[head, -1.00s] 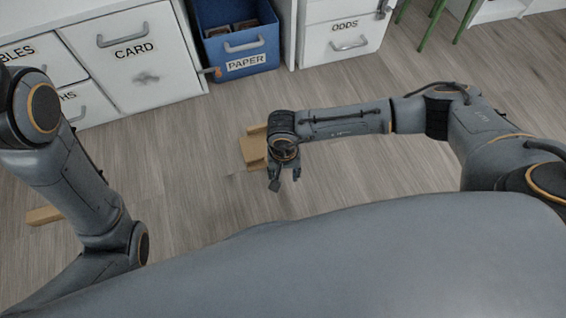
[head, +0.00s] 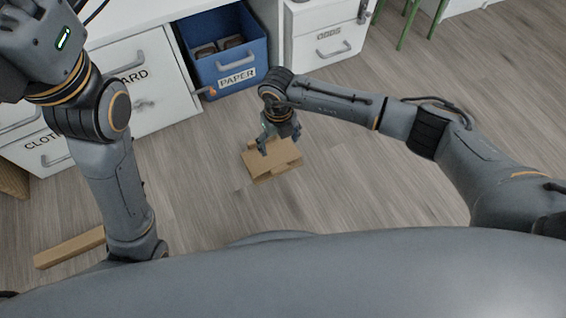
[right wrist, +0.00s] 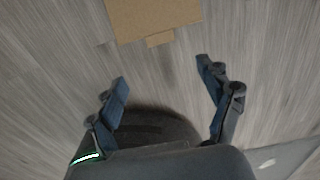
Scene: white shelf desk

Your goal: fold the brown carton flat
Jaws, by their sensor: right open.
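The brown carton (head: 272,162) lies low on the wooden floor, in front of the blue paper drawer. It looks nearly flat, with flaps sticking out at its edges. In the right wrist view the carton (right wrist: 152,18) shows at the top, with a small tab on its lower edge. My right gripper (head: 265,143) is over the carton's far left part in the head view. In the right wrist view my right gripper (right wrist: 162,70) is open, with nothing between its fingers, and the carton is beyond the fingertips. My left arm is raised at the left; its fingers are out of view.
A blue drawer (head: 228,65) marked PAPER stands open with brown items inside. White drawers (head: 160,90) flank it, with an orange-tipped thing at its left. A long tan piece (head: 70,248) lies on the floor at left. Floor right of the carton is clear.

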